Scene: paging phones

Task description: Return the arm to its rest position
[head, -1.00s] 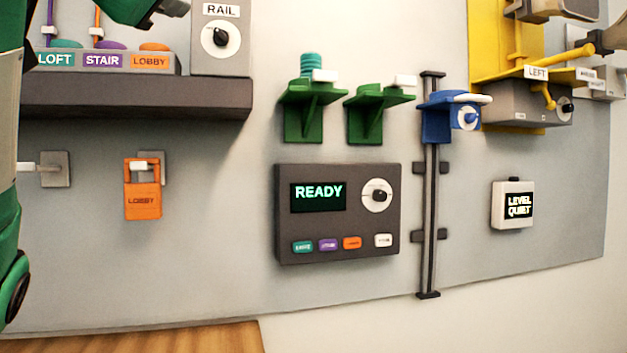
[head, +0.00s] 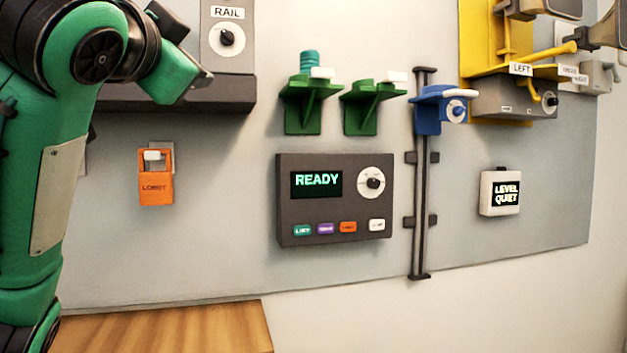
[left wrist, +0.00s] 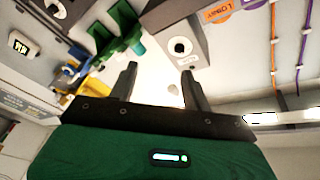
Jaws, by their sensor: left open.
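My left arm (head: 50,190), green and black, fills the left side of the head view. Its hand is raised in front of the dark shelf, near the RAIL dial box (head: 228,45). In the left wrist view my left gripper (left wrist: 158,70) is open, with its two dark fingers apart and nothing between them. The RAIL box (left wrist: 176,38) shows beyond the fingertips. My right gripper is not in view.
The dark shelf (head: 225,95) is partly behind my arm. A READY console (head: 335,200), green brackets (head: 301,110), a blue rail slider (head: 430,112) and a yellow LEFT horn mount (head: 480,45) stand to the right.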

